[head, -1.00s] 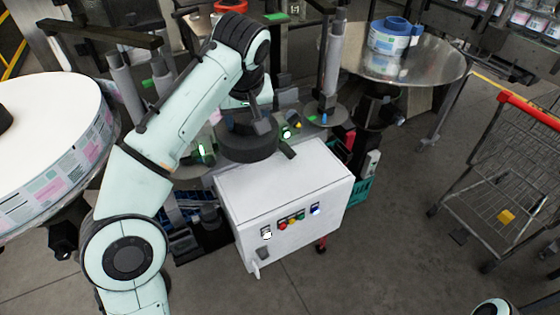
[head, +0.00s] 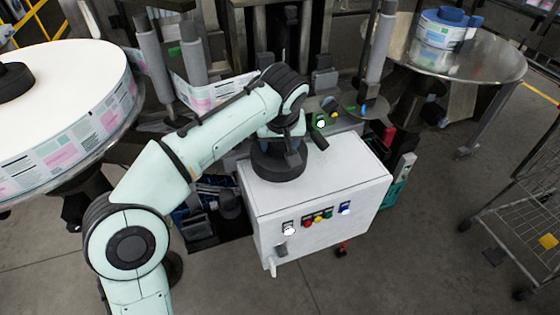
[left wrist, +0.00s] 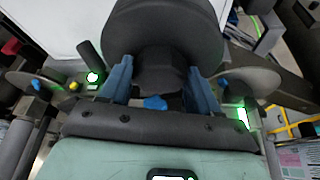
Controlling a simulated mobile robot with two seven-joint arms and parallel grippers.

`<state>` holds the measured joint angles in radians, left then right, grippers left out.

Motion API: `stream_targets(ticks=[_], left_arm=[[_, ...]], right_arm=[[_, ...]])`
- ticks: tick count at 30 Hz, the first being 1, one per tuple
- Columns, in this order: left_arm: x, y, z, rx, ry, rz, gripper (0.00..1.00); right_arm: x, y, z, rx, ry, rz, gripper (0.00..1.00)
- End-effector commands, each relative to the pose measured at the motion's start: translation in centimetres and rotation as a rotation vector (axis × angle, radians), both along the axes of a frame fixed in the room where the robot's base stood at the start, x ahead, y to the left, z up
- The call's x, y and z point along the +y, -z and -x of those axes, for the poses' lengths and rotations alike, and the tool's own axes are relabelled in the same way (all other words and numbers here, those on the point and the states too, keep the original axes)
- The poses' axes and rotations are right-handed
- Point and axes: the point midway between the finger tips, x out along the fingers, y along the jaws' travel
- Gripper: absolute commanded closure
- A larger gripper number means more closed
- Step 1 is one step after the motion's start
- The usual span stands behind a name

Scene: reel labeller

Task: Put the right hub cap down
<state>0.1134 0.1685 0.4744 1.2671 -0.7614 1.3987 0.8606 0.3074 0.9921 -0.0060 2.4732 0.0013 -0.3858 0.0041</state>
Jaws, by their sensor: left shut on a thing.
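A black round hub cap (head: 278,164) is in my left gripper (head: 286,136). It is over the back left part of the white cabinet's top (head: 335,170); whether it touches the top I cannot tell. In the left wrist view the hub cap (left wrist: 165,25) fills the upper middle. The two blue-grey fingers of my left gripper (left wrist: 162,85) are shut on its narrower hub. My right gripper is not in view.
The cabinet front has several coloured buttons (head: 318,217). A large label reel (head: 75,95) with a black centre piece (head: 14,76) is at left. A steel turntable (head: 490,65) carries a small blue-cored roll (head: 443,32) at right. A wire cart (head: 525,215) stands at right.

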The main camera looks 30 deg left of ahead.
Motion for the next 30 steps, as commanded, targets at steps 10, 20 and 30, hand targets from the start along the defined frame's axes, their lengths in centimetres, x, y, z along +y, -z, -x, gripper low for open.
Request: stream_targets(ticks=[10,20,30], left_arm=[[0.1,4.2,0.0,0.000,0.000,-0.001,0.75],[0.0,4.6,0.0,-0.004,0.001,0.001,0.75],[0.0,5.1,0.0,0.000,0.000,0.000,0.12]], right_arm=[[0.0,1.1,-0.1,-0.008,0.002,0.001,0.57],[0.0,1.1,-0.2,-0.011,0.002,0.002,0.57],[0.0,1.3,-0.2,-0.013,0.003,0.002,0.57]])
